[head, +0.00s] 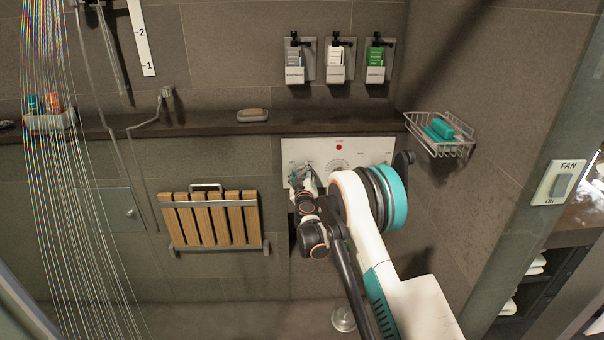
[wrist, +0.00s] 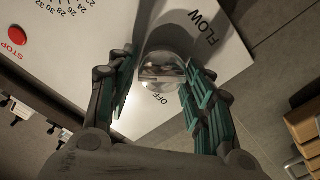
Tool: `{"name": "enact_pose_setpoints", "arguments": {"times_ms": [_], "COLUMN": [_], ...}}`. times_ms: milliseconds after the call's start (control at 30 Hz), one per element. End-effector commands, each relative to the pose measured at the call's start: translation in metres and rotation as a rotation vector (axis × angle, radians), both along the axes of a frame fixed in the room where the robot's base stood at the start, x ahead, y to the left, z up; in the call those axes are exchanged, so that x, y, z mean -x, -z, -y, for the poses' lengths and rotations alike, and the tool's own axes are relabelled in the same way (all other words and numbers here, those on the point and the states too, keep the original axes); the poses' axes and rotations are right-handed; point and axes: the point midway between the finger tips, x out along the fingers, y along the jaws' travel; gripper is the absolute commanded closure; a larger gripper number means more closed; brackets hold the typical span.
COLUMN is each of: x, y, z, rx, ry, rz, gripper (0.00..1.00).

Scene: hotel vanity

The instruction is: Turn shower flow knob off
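The white shower control panel (head: 372,147) is on the back wall, partly hidden by my arm. In the wrist view, the shiny rounded flow knob (wrist: 162,72) sits on the panel near the printed words FLOW and OFF. My gripper (wrist: 158,68) has its two green-padded fingers apart, one on each side of the knob. A gap shows on the left; the right finger is very close, and I cannot tell if it touches. In the head view my gripper (head: 304,178) is at the panel's left end and hides the knob. Water streams (head: 70,180) fall at the far left.
A red stop button (head: 339,147) and a temperature dial (head: 338,165) are right of my gripper. A folded wooden seat (head: 212,222) hangs to the left below. A stone ledge (head: 200,126) runs above the panel, and a wire soap basket (head: 440,135) is at right.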

Motion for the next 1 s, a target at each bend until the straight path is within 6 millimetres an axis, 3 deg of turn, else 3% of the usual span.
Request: {"name": "enact_pose_setpoints", "arguments": {"times_ms": [33,100,567,1000], "x": [0.0001,0.0001,-0.0001,-0.0003], "y": [0.0000,-0.0001,-0.0002,0.0003], "z": [0.0000,0.0002,0.0008,0.0009], "rx": [0.000,0.000,0.083,0.451], "ry": [0.000,0.000,0.002,0.004], "rz": [0.000,0.000,0.000,0.000], "gripper": [0.73,0.83,0.83,0.83]}}
